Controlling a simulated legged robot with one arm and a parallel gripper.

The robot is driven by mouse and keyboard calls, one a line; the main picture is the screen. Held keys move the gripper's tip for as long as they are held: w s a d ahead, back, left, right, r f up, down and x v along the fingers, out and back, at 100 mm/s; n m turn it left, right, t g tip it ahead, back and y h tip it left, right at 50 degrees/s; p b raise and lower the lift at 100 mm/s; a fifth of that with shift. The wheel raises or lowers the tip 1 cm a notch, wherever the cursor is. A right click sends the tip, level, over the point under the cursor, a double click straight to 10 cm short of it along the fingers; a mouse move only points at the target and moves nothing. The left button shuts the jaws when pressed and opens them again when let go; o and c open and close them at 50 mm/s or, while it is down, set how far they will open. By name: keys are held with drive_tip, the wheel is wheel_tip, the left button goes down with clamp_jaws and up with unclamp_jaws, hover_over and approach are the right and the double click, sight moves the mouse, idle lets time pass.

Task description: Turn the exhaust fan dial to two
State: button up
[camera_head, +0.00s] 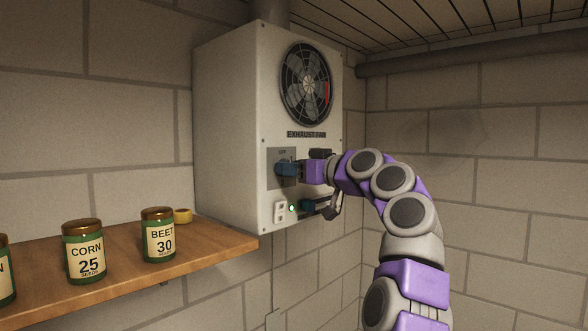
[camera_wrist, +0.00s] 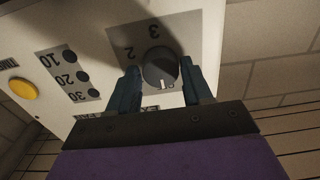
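The exhaust fan unit (camera_head: 228,110) is a white box on the wall with a round fan grille at its top. The dial (camera_wrist: 160,66) is a dark round knob in the wrist view. Its white mark points to the lower edge of that picture. The numerals 2 and 3 show at its upper left and top; other markings are hidden. My gripper (camera_head: 287,168) is at the unit's front panel and covers the dial in the head view. In the wrist view my gripper's (camera_wrist: 160,82) two fingers stand either side of the dial, open, with small gaps visible.
A wooden shelf (camera_head: 120,272) at the left holds green seed tins, including corn (camera_head: 84,250) and beet (camera_head: 158,235). In the wrist view, buttons marked 10, 20 and 30 (camera_wrist: 69,77) and a yellow button (camera_wrist: 24,89) lie left of the dial.

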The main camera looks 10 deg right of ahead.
drive_tip(key=c, duration=0.6)
drive_tip(key=shift+c, duration=0.2)
drive_tip(key=shift+m, duration=0.3)
drive_tip(key=shift+w+f+m+p, duration=0.15)
drive_tip(key=shift+m+p, duration=2.05)
drive_tip(key=shift+m, duration=1.65)
drive_tip(key=shift+s+f+m+p, duration=0.1)
drive_tip(key=shift+f+m+p, duration=0.1)
drive_tip(key=shift+m+p, duration=2.85)
drive_tip(key=shift+w+f+m+p, duration=0.15)
drive_tip(key=shift+m+p, duration=1.25)
drive_tip(key=shift+m, duration=3.2)
drive_tip(key=shift+s, duration=0.1)
drive_tip(key=shift+d+f, duration=0.1)
